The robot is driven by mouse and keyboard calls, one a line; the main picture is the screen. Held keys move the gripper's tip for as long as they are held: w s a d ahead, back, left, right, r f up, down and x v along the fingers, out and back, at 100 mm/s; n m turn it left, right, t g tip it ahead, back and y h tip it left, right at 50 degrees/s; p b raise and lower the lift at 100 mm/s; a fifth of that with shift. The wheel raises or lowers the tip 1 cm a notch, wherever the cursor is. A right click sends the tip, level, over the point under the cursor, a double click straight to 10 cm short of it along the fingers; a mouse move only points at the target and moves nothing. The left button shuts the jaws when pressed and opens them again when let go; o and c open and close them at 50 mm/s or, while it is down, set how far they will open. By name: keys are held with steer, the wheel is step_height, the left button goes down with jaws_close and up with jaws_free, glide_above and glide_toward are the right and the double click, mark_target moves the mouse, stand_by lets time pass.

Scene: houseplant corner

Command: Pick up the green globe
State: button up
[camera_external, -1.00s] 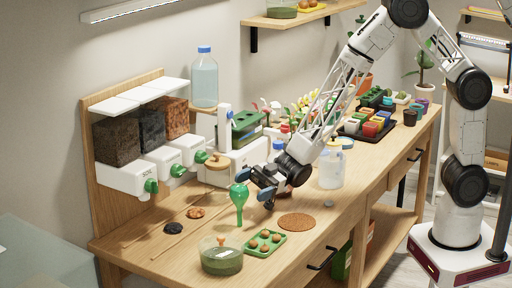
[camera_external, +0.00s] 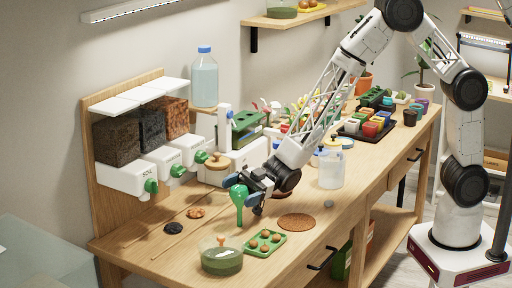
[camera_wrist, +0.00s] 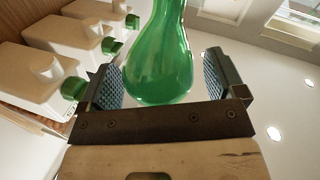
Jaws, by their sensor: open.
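The green globe (camera_external: 238,194) is a glossy green bulb on a thin stem, upright on the bench in the external view. My gripper (camera_external: 245,199) is open, with a blue-padded finger on each side of the globe. In the wrist view, a gap shows at the right finger; the left finger looks close to the globe, and I cannot tell if it touches. The globe's top is out of the wrist view.
White dispensers with green knobs (camera_external: 151,186) stand behind and left. In front are a green tray (camera_external: 250,251) with small round brown pieces, a glass bowl (camera_external: 222,262) and a cork disc (camera_external: 297,222). The bench front left is mostly clear.

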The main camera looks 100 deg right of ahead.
mark_target(242, 185)
stand_by(0.3)
steer(key=c, duration=1.1)
steer(key=shift+o, duration=0.2)
steer(key=shift+r, duration=0.2)
steer(key=shift+r, duration=1.45)
steer(key=shift+s+r, duration=0.2)
steer(key=shift+s, duration=0.15)
steer(key=s+r, duration=0.1)
steer(key=s, duration=1.4)
steer(key=shift+s+a+r, duration=0.15)
